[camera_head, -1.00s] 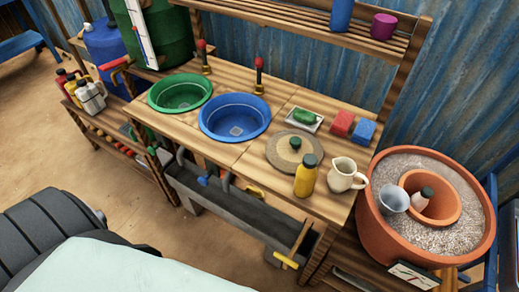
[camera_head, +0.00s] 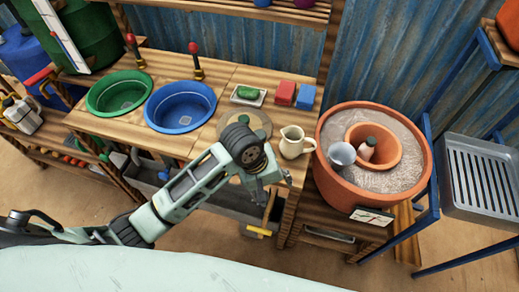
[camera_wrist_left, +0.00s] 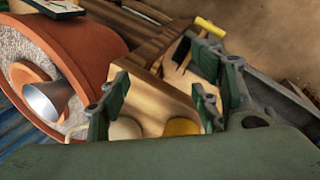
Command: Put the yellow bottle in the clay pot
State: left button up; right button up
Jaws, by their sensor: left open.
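The yellow bottle (camera_wrist_left: 182,127) shows only in part in the left wrist view, beyond my gripper's body; in the head view my left arm hides it. The clay pot (camera_head: 327,172) is a wide terracotta pot filled with grey grit, right of the counter. My left gripper (camera_head: 264,190) is over the counter's front edge, left of the cream jug (camera_head: 293,144). Its fingers are open in the left wrist view (camera_wrist_left: 160,95), with nothing clearly held between them.
A grey cup (camera_head: 341,155) stands in the grit beside the inner pot. Blue (camera_head: 180,106) and green (camera_head: 119,92) basins are left on the counter. Red (camera_head: 285,92) and blue (camera_head: 305,97) blocks lie behind the jug. A metal rack (camera_head: 488,180) stands at right.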

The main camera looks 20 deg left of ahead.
aim_at(259, 134)
pick_arm(q)
jog(key=w+r+n, duration=0.1)
jog(key=r, duration=0.1)
jog(key=w+a+r+n+y, duration=0.1)
jog(key=w, duration=0.1)
jog(key=w+r+n+g, duration=0.1)
jog(key=r+n, duration=0.1)
jog(key=shift+w+a+r+y, duration=0.15)
jog(key=shift+a+r+y, duration=0.1)
jog(key=shift+r+y, duration=0.05)
jog(key=w+a+r+n, duration=0.1)
jog(key=n, duration=0.1)
jog(key=w+a+r+n+y, duration=0.1)
jog(key=a+r+n, duration=0.1)
jog(key=w+a+r+n, duration=0.1)
jog(key=r, duration=0.1)
jog(key=shift+w+a+r+n+g+y, duration=0.25)
jog(key=shift+w+a+n+g+y, duration=0.05)
jog(key=shift+w+n+g+y, duration=0.1)
jog(key=shift+a+f, duration=0.1)
jog(key=shift+f, duration=0.05)
jog(key=f+p, duration=0.1)
jog(key=f, duration=0.5)
jog(key=shift+w+f+p, duration=0.15)
jog(key=shift+w+p, duration=0.05)
jog(key=shift+p, duration=0.1)
jog(key=shift+f, duration=0.55)
grip_shut()
